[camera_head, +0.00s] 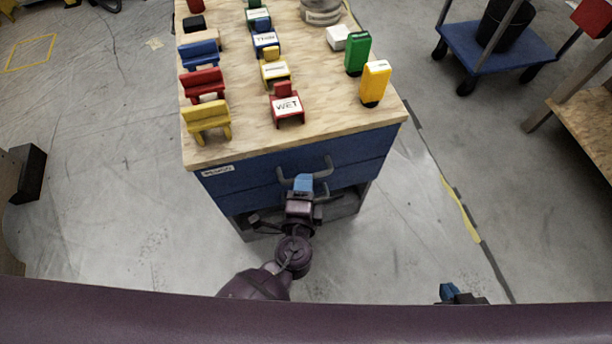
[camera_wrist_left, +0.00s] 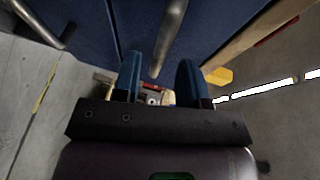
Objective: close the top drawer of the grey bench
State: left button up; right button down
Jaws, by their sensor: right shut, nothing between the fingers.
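The bench has a plywood top (camera_head: 240,125) and blue drawer fronts on a grey frame. The top drawer (camera_head: 250,172) is right under the top's front edge; I cannot tell whether it stands out a little. Its grey bar handle (camera_head: 326,164) also shows in the left wrist view (camera_wrist_left: 170,35). My left gripper (camera_head: 303,184) is in front of the drawers, its blue fingers (camera_wrist_left: 160,80) apart, with the handle bar appearing between them. I see no clear contact. My right gripper (camera_head: 448,292) is low at the right, shut and empty, partly hidden by my body.
Several coloured blocks and small chair-like pieces (camera_head: 287,105) stand on the bench top. A lower drawer handle (camera_wrist_left: 40,25) shows in the left wrist view. A blue cart (camera_head: 490,55) and a wooden table (camera_head: 590,125) stand at right. The floor beside the bench is clear.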

pick_arm(q)
jog(key=s+r, duration=0.1)
jog(key=s, duration=0.6)
jog(key=shift+a+r, duration=0.2)
jog(key=shift+a, duration=0.15)
pick_arm(e)
jog(key=shift+r, duration=0.15)
